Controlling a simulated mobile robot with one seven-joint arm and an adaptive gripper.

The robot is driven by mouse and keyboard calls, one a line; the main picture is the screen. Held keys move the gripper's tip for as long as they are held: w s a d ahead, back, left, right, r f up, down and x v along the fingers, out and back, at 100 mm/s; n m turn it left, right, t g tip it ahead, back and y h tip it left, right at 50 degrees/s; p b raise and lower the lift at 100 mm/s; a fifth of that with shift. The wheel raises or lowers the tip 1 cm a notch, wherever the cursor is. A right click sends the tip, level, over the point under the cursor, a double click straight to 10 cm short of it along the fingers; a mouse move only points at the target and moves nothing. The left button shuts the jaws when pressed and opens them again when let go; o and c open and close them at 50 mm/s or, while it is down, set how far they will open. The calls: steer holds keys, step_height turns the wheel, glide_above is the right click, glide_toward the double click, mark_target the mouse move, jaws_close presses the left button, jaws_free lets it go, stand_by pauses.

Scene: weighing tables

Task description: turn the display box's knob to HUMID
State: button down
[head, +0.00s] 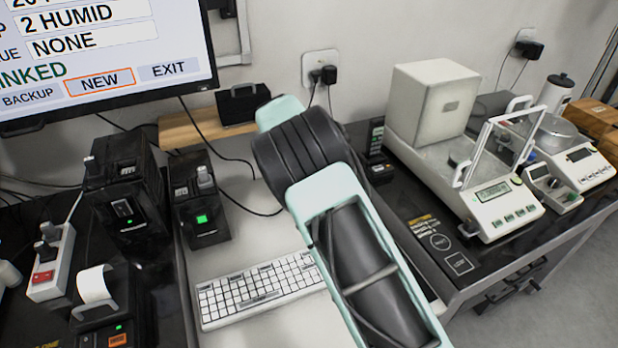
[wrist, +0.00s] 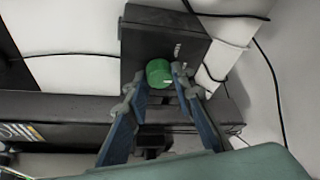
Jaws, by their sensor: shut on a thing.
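In the wrist view, my gripper (wrist: 161,79) is shut on a round green knob (wrist: 159,70), with one finger on each side. The knob sits on the face of a dark box (wrist: 166,42); small pale marks beside it are too small to read. In the head view my arm crosses the middle and hides the gripper and the knob. A black box (head: 240,104) stands left of my arm there; I cannot tell whether it is the same box. The monitor (head: 100,52) shows "2 HUMID", "NONE" and an orange-framed "NEW" button.
Two black devices (head: 125,200) with cables stand at left, near a small printer (head: 105,310) and a power strip (head: 52,262). A keyboard (head: 258,288) lies in front. A balance (head: 470,165) with a glass door stands at right. Cables hang along the wall.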

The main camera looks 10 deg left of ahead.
steer(key=c, duration=1.7)
jaws_free()
steer(key=shift+o, duration=0.2)
steer(key=shift+r, duration=0.1)
steer(key=v, duration=1.1)
steer(key=shift+s+r, duration=0.2)
steer(key=shift+r, duration=0.15)
steer(key=shift+a, duration=0.15)
